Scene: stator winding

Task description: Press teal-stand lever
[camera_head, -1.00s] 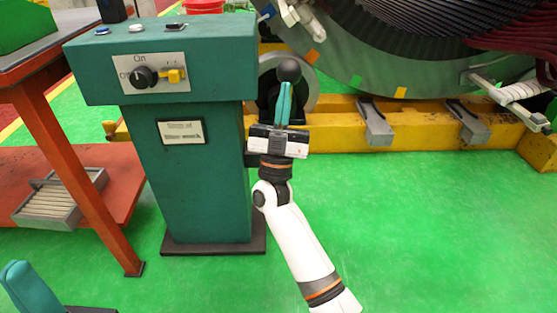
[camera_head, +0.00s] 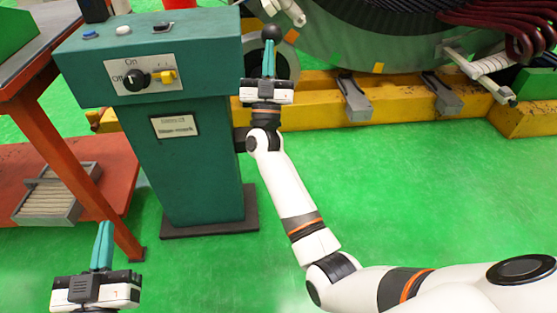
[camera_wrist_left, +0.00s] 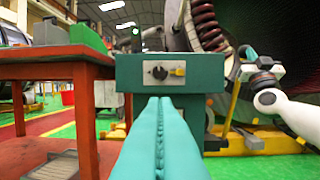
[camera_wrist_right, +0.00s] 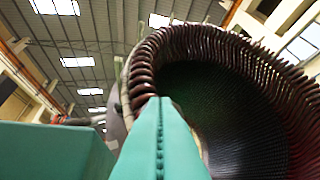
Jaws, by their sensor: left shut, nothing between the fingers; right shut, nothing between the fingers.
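The teal stand (camera_head: 185,165) is at centre left in the head view. Its sloped front panel carries a black rotary knob (camera_head: 136,80) and a small yellow switch (camera_head: 167,77). A black ball knob (camera_head: 271,33), apparently the lever's end, shows beside the stand's upper right; its shaft is hidden behind my right gripper. My right gripper (camera_head: 268,45) is shut and empty, its teal fingertips just below the ball in the picture; contact cannot be told. My left gripper (camera_head: 104,226) is shut and empty, low in front of the stand. The stand also shows in the left wrist view (camera_wrist_left: 128,75).
A red-orange workbench (camera_head: 55,150) stands left of the stand, with a grey slatted tray (camera_head: 50,195) on its lower shelf. The large stator (camera_head: 345,40) and a yellow base beam (camera_head: 420,92) are behind at right. Green floor (camera_head: 400,190) is clear at right.

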